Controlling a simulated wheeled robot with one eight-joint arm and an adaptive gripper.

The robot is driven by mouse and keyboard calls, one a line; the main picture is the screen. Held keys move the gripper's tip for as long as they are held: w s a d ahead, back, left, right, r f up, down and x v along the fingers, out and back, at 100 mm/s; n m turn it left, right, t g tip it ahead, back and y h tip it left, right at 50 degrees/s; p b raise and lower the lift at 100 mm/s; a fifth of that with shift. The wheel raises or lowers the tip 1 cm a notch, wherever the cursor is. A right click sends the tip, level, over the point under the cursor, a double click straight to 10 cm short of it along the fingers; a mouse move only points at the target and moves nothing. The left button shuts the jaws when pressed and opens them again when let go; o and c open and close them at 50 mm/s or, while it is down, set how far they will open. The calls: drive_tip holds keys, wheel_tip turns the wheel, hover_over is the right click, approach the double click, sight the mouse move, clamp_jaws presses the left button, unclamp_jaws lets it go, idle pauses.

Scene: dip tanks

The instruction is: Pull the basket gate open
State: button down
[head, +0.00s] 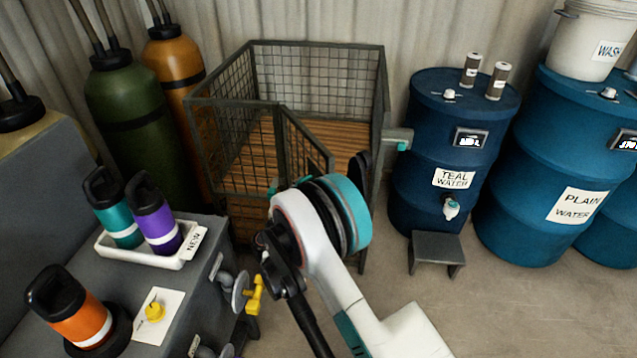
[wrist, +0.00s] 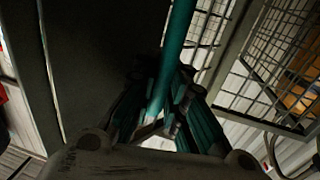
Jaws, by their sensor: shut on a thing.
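The basket (head: 222,103) is a dark metal frame with wire mesh sides and a slatted wooden floor. Its mesh gate (head: 303,150) stands at an angle to the front, with its near edge away from the right post, so there is a gap. A teal bar, the gate handle (wrist: 181,35), runs down into my gripper (wrist: 165,118) in the wrist view. My gripper is shut on this bar. In the head view my white and teal wrist hides the fingers and the lower part of the gate.
A bracket with a teal end (head: 402,142) sticks out right of the basket. Blue drums (head: 425,115) and a small step (head: 437,250) stand right. A grey bench (head: 205,255) with bottles and a yellow valve (head: 255,294) is at left. The floor at front right is clear.

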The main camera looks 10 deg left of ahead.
drive_tip(key=s+a, duration=0.3)
drive_tip(key=a, duration=0.2)
drive_tip(key=shift+a+f, duration=0.1)
idle(0.4)
drive_tip(key=c, duration=1.6)
unclamp_jaws()
drive_tip(key=shift+s+a, duration=0.1)
drive_tip(key=shift+s, duration=0.05)
drive_tip(key=s+a, duration=0.1)
drive_tip(key=s, duration=1)
drive_tip(key=shift+s, duration=0.35)
